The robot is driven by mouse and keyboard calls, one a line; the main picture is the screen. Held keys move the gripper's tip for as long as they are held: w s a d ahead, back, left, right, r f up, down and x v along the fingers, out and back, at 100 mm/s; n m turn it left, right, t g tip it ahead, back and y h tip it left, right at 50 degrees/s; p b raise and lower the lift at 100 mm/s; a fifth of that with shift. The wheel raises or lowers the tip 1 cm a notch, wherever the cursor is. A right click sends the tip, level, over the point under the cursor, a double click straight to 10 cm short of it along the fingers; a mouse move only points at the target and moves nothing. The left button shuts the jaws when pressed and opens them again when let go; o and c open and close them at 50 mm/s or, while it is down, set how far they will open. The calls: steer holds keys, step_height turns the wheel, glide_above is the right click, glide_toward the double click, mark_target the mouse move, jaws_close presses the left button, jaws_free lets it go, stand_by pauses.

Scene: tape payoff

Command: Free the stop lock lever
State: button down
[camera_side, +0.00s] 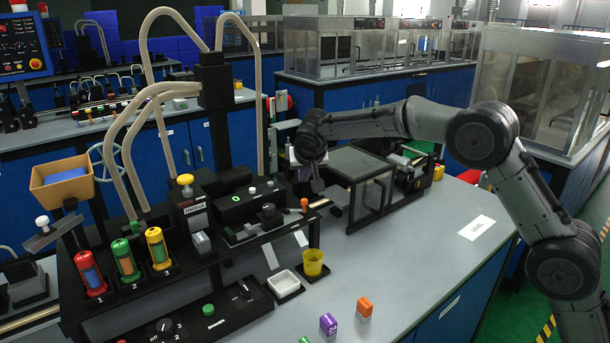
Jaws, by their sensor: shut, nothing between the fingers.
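My gripper (318,186) points down over the bench, between the black unit with the green button and the glass-sided box. It is shut and empty. Its fingertips are small and dark here. A small orange-tipped lever (304,204) stands at the right end of the black unit (243,205), just left of and below my gripper, apparently apart from it. I cannot tell for sure whether this is the stop lock lever. A dark clamp-like part (269,214) sits on the same unit, left of the orange tip. Any lock detail is too small to make out.
The glass-sided box (371,193) stands close to my gripper's right. A yellow cup (313,263) and a white tray (283,284) sit in front. Red, green and yellow canisters (122,256) stand at left. The bench's right front is mostly clear.

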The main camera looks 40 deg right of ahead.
mark_target(304, 200)
steer(key=x, duration=0.6)
steer(key=shift+d, duration=0.1)
steer(key=shift+s+a+f, duration=0.1)
steer(key=shift+s+a, duration=0.4)
steer(key=shift+s, duration=0.35)
steer(key=shift+s+a+f, duration=0.1)
steer(key=shift+s+a, duration=0.4)
steer(key=shift+s, duration=0.35)
steer(key=shift+s+a+m+g+h, duration=0.25)
steer(key=shift+m+h, duration=0.25)
steer(key=shift+m, duration=0.3)
steer(key=m+g+h, duration=0.1)
steer(key=s+a+m+g, duration=0.1)
steer(key=m, duration=0.1)
steer(key=shift+f+m+h, duration=0.1)
steer(key=shift+m+h, duration=0.2)
steer(key=shift+h, duration=0.1)
steer(key=m, duration=0.1)
steer(key=m+g, duration=0.1)
steer(key=a+m+g+h, duration=0.1)
steer(key=shift+s+a+m, duration=0.1)
steer(key=shift+s+m, duration=0.2)
steer(key=shift+s+a, duration=0.1)
steer(key=shift+a, duration=1.05)
